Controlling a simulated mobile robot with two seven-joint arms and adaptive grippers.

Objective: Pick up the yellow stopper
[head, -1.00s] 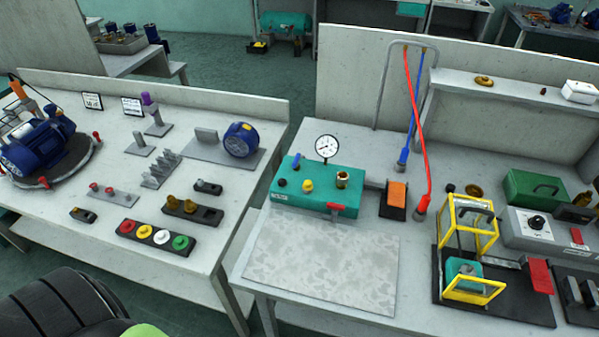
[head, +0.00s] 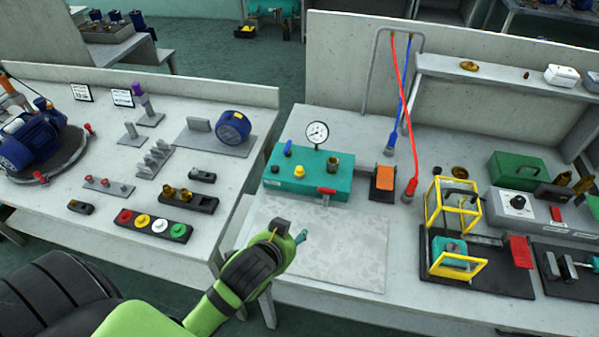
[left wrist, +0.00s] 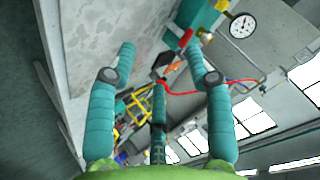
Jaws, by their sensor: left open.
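A small yellow stopper-like knob (head: 299,171) stands on top of the teal box (head: 320,189), between a black knob and a brass port. A yellow round piece (head: 143,221) also sits in a black tray (head: 180,231) on the left table, between a red and a white one. I cannot tell which is the stopper. My left gripper (head: 301,237) is over the pale patterned mat, in front of the teal box and apart from both. In the left wrist view my gripper (left wrist: 158,50) has its fingers spread, with nothing between them. My right gripper is out of view.
A gauge (head: 317,133) and a red lever (head: 326,191) are on the teal box. Red and blue hoses (head: 401,100) hang behind on the right. A yellow frame (head: 453,208) stands right of the mat (head: 365,252). A gap separates the two tables.

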